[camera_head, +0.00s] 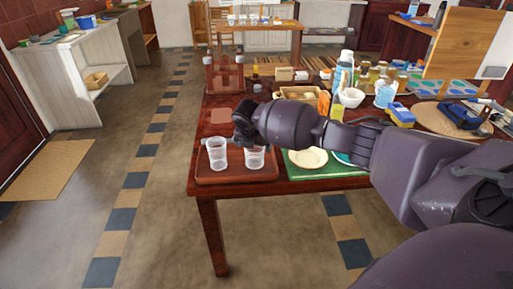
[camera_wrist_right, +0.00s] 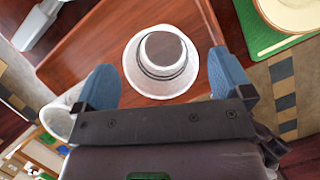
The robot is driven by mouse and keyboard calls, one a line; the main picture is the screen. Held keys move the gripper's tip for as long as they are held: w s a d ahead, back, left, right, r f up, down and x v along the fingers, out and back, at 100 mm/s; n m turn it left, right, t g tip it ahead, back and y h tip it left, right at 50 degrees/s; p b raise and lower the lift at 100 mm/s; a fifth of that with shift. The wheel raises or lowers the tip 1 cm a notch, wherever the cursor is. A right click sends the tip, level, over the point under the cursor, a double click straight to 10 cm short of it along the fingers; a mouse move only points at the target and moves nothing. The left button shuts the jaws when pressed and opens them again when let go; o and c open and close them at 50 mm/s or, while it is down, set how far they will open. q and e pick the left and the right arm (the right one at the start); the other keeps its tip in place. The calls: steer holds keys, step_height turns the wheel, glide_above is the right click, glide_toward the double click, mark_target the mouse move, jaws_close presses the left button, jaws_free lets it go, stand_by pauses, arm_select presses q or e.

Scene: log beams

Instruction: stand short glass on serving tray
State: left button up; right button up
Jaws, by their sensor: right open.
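A clear glass (camera_head: 218,153) stands upright on the left part of the brown serving tray (camera_head: 236,178). A second clear glass (camera_head: 255,158) stands on the tray's right part, just below my right gripper (camera_head: 243,124). In the right wrist view, one upright glass (camera_wrist_right: 160,62) stands on the tray (camera_wrist_right: 88,55) between the two blue fingers of my open right gripper (camera_wrist_right: 164,82), with a gap on each side. Part of another glass (camera_wrist_right: 60,115) shows at the left, partly hidden by the gripper. My left gripper is not in view.
A green mat (camera_head: 329,173) with a cream plate (camera_head: 308,158) lies right of the tray. Bottles, jars, a white bowl (camera_head: 351,97) and boxes crowd the table's right side. A dark wooden rack (camera_head: 224,76) stands at the far left end.

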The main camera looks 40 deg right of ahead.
steer(key=p+v, duration=0.1)
steer(key=v, duration=0.6)
steer(key=shift+r+p, duration=0.3)
steer(key=shift+p, duration=0.05)
steer(key=s+a+f+m+t+y, duration=0.2)
steer(key=s+a+f+m+y, duration=0.15)
steer(key=s+a+f, duration=0.55)
steer(key=s+a+f+m+t+y, duration=0.1)
steer(key=s+a+f+m+y, duration=0.1)
steer(key=s+a+f+m, duration=0.6)
steer(key=s+d+m+t+h, duration=0.1)
steer(key=s+m+t, duration=0.1)
steer(key=s+m, duration=0.4)
steer(key=s+d+f+m+t, duration=0.1)
steer(key=s+m, duration=0.5)
steer(key=s, duration=0.8)
steer(key=shift+d+m+t+h, duration=0.35)
steer(key=shift+d+t, duration=0.3)
steer(key=shift+t, duration=0.45)
